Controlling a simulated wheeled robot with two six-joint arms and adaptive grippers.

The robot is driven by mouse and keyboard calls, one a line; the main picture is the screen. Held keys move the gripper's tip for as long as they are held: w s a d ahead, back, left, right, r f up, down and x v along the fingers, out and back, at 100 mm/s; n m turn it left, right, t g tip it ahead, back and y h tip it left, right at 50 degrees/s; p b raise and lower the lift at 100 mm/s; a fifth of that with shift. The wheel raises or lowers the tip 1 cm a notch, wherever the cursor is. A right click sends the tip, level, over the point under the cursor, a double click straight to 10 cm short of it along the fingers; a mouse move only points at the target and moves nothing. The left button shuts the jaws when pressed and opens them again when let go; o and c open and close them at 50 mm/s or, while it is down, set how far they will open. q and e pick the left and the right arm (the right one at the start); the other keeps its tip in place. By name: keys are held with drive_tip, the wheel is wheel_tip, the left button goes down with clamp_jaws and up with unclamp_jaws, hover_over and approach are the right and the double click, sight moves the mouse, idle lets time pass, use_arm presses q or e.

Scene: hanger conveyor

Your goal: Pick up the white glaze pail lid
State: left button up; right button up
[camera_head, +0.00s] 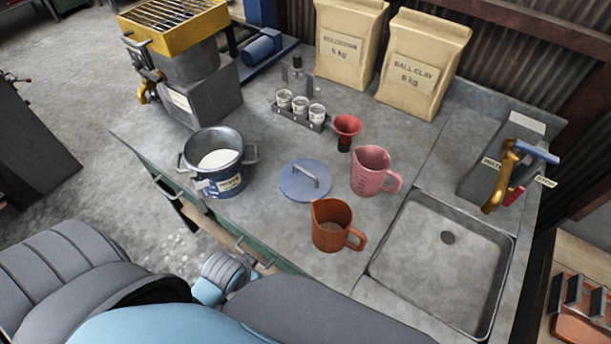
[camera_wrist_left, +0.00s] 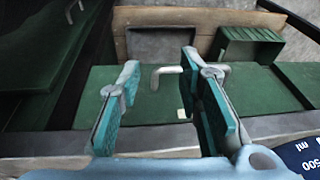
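The blue-grey round lid (camera_head: 299,191) with a bar handle lies flat on the metal bench, handle up. The blue pail (camera_head: 232,187) stands open to its left, with white glaze visible inside. My left gripper (camera_wrist_left: 160,82) is open and empty in the left wrist view, its teal-padded fingers well apart. No lid shows between or near them; green cabinet fronts lie beyond. In the head view my arm's wrist is by the bench's front edge, but its fingertips cannot be made out. My right gripper is not in view.
An orange-brown jug (camera_head: 331,228) and a pink jug (camera_head: 371,172) stand close right of the lid. A red funnel (camera_head: 346,126) and small cups (camera_head: 300,106) are behind. The sink (camera_head: 440,265) is further right. A dark-blue "500 ml" surface (camera_wrist_left: 302,155) shows in the left wrist view.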

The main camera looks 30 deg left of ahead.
use_arm(q)
drive_tip(key=w+r+m, duration=0.4)
drive_tip(key=w+r, duration=0.2)
drive_tip(key=r, duration=0.1)
drive_tip(key=m+h, duration=0.2)
drive_tip(key=m, duration=1.4)
approach(305, 170)
drive_tip(key=shift+g, duration=0.4)
drive_tip(key=x, duration=0.3)
drive_tip(key=b+x, duration=0.1)
drive_tip(key=x, duration=0.7)
drive_tip(key=shift+w+r, duration=0.1)
drive_tip(key=shift+w, duration=0.25)
drive_tip(key=shift+s+r, duration=0.1)
drive_tip(key=shift+c, duration=0.3)
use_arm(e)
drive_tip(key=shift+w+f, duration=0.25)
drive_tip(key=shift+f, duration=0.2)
use_arm(q)
clamp_jaws()
